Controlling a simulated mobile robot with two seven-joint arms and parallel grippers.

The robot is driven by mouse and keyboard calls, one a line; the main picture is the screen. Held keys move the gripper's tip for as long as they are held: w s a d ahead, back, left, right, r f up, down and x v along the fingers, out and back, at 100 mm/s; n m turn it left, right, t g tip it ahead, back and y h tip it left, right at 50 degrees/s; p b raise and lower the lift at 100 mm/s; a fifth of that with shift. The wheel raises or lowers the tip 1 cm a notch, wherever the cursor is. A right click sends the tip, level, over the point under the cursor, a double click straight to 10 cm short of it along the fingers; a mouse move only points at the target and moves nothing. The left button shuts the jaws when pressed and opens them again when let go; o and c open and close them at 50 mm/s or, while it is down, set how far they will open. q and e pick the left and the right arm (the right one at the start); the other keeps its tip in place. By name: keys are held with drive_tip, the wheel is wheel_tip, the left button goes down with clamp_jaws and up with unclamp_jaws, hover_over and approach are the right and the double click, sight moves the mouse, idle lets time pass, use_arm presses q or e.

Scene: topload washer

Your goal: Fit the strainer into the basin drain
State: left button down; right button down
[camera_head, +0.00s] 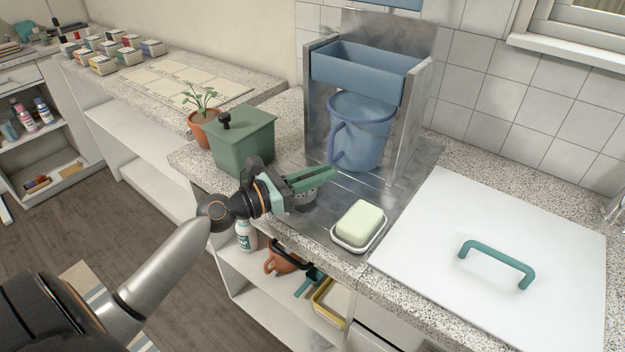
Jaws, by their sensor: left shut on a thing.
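My left gripper (328,175) reaches in from the left over the metal tray area of the counter, its green fingers shut. A small grey round metal piece, which looks like the strainer (304,200), shows just below the fingers and is partly hidden by them. I cannot tell whether it touches the metal surface (318,226). No basin drain is visible. A large white panel with a teal handle (497,264) lies on the counter at the right; what is under it is hidden. My right gripper is not in view.
A green lidded box (242,144) stands close behind my left wrist, beside a potted plant (201,124). A blue bucket (358,131) stands under a blue trough (365,72) in a metal frame. Soap in a white dish (358,226) sits right of the gripper.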

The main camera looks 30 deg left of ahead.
use_arm(q)
drive_tip(key=s+d+r+p, duration=0.2)
drive_tip(key=s+r+p, duration=0.3)
drive_tip(key=r, duration=0.4)
drive_tip(key=s+d+r+p, duration=0.3)
drive_tip(key=s+d+r, duration=0.15)
drive_tip(key=s, duration=0.25)
wheel_tip(320, 180, down, 6)
drive_tip(key=d, duration=0.2)
drive_tip(key=shift+s+d+f+h, duration=0.15)
drive_tip(key=shift+s+f+h, duration=0.05)
drive_tip(key=shift+s+h, duration=0.1)
